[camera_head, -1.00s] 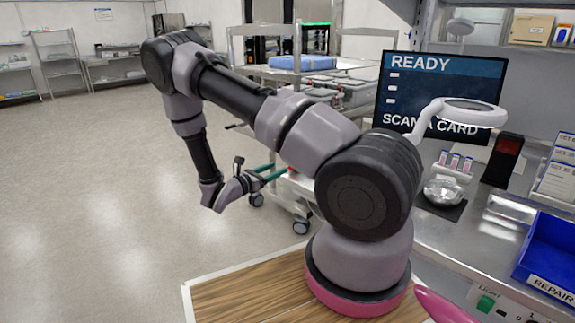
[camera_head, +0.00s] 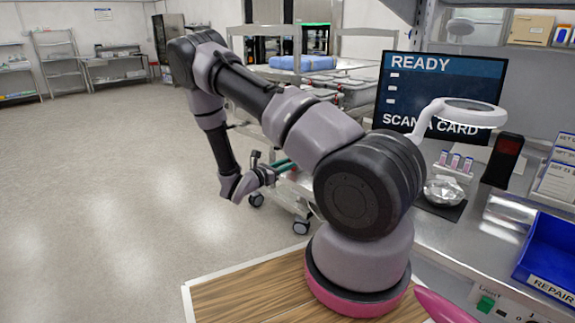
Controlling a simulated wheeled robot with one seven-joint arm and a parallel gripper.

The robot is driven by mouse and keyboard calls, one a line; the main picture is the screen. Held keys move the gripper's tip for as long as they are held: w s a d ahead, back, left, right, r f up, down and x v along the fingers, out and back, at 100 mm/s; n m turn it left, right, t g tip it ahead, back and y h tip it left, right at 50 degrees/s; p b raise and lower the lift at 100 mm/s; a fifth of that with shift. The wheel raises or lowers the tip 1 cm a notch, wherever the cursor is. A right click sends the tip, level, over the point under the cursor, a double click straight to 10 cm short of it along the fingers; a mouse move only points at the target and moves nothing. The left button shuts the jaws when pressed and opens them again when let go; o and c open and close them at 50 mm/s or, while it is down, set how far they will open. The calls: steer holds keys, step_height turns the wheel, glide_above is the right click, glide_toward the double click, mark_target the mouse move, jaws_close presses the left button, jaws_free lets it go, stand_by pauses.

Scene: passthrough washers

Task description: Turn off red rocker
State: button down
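No red rocker shows clearly in this view. On the front panel of the bench at the lower right, a green rocker switch (camera_head: 486,304) sits below a label reading LIGHT, with dark switch parts to its right cut by the frame edge. My gripper (camera_head: 288,167) hangs at the end of my arm, left of the bench and well away from the panel. Its two teal fingers look apart with nothing between them, though the tips are partly behind my arm.
A monitor (camera_head: 440,95) reads READY, SCAN A CARD. On the bench are a ring lamp (camera_head: 470,110), a dark upright box with a red window (camera_head: 507,150), a foil-like dish (camera_head: 443,190) and a blue REPAIR bin (camera_head: 550,250). A wheeled cart (camera_head: 300,190) stands behind my arm.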

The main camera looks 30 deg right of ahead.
steer(key=shift+a+f+t+h, duration=0.2)
steer(key=shift+f+t+h, duration=0.15)
steer(key=shift+h, duration=0.35)
steer(key=shift+f+t+h, duration=0.25)
steer(key=shift+h, duration=0.75)
steer(key=c, duration=0.6)
jaws_free()
steer(key=v, duration=1)
steer(key=shift+s+a+f, duration=0.15)
steer(key=shift+s+a, duration=0.05)
steer(key=shift+a, duration=0.15)
